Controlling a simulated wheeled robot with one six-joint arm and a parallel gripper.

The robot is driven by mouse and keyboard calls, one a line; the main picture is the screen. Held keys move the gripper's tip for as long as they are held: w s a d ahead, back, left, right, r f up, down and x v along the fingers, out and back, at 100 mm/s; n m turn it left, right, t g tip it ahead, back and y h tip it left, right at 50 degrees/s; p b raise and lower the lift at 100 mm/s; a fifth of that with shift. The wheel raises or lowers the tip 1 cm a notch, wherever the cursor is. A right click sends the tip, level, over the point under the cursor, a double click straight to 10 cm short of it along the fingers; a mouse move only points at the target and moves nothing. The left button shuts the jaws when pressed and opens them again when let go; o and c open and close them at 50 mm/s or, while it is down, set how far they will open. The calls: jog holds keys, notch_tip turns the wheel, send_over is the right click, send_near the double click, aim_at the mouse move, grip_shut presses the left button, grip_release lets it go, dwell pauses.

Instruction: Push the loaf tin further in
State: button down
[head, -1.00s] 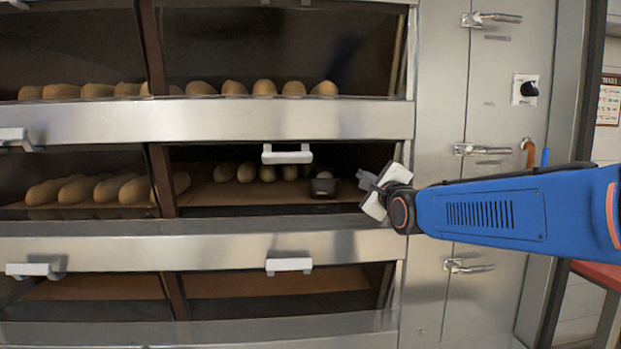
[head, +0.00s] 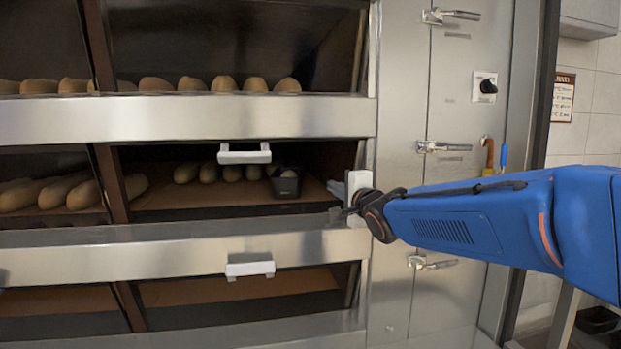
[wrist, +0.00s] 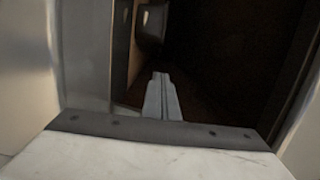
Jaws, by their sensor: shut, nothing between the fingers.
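The loaf tin (head: 286,187) is a small dark tin with a loaf in it. It stands on the deck floor of the middle oven, toward the right, beside a row of loaves. My gripper (head: 340,212) is at the right edge of that oven's opening, to the right of the tin and nearer to me, apart from it. In the wrist view my gripper's fingers (wrist: 162,95) are shut together, empty, and point into the dark oven. A dark shape with a pale patch (wrist: 150,25), which looks like the tin, shows beyond the fingertips at upper left.
Several loaves (head: 208,173) lie left of the tin. A white handle (head: 244,153) sits above the opening and a steel front (head: 180,257) runs below it. The right oven jamb (head: 365,135) is close to my gripper. The deck floor (head: 190,200) in front of the loaves is clear.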

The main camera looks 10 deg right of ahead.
aim_at(293, 186)
jog(key=w, duration=0.5)
jog(key=w+a, duration=0.1)
jog(key=w, duration=0.5)
jog(key=w+a, duration=0.1)
jog(key=w, duration=0.4)
jog(key=shift+w+a, duration=0.2)
jog(key=shift+w, duration=0.05)
